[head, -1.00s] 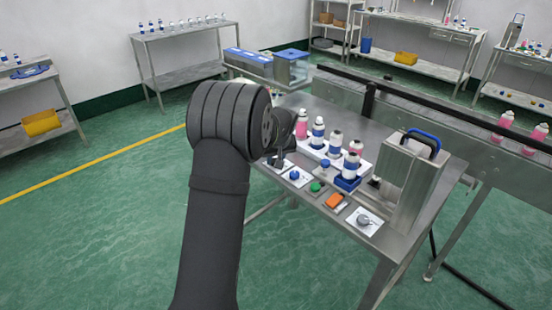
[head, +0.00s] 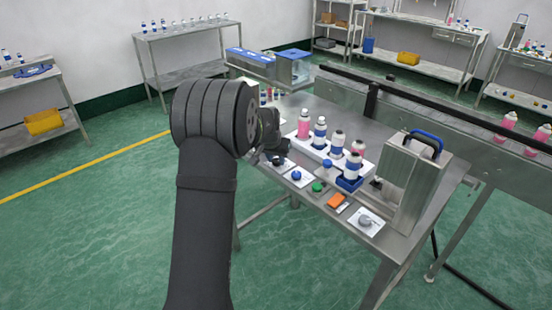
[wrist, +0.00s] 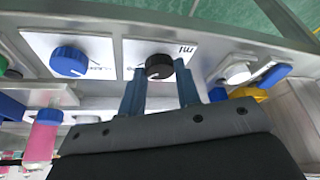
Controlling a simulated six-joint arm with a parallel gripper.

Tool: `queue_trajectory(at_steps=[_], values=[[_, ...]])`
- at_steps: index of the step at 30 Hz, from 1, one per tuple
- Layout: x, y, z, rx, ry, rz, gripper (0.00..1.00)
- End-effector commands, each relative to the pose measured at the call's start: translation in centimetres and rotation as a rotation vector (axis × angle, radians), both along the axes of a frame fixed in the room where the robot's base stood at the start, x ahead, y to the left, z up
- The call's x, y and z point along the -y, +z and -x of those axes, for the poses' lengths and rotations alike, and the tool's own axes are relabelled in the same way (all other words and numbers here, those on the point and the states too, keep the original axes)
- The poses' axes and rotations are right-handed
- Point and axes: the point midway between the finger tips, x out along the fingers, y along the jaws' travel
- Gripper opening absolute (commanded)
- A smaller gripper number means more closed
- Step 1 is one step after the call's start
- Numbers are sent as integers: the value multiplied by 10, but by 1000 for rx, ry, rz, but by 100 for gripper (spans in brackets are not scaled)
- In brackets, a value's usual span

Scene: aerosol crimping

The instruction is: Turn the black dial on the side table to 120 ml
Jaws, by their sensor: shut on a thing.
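The black dial (wrist: 159,67) sits on a white card (wrist: 135,52) in the wrist view, with "ml" printed upside down beside it. My gripper (wrist: 160,76) has one finger on each side of the dial and is shut on it. The dial's pointer looks light, but I cannot read its setting. In the head view the black dial (head: 278,160) shows small at the left end of the row of cards on the steel side table (head: 385,207). My wrist hides most of the gripper there.
A blue dial (wrist: 69,62) is on the neighbouring card. Bottles in a white tray (head: 313,151) stand behind, with a metal press (head: 410,185) at right.

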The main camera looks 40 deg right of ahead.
Motion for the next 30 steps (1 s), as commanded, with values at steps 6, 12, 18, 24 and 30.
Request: queue_trajectory(at_steps=[6,12,18,24,30], values=[[0,0,0,0,-12,-1,7],[0,0,0,0,-12,-1,7],[0,0,0,0,-10,-1,52],[0,0,0,0,-11,-1,52],[-4,13,2,1,-10,0,52]])
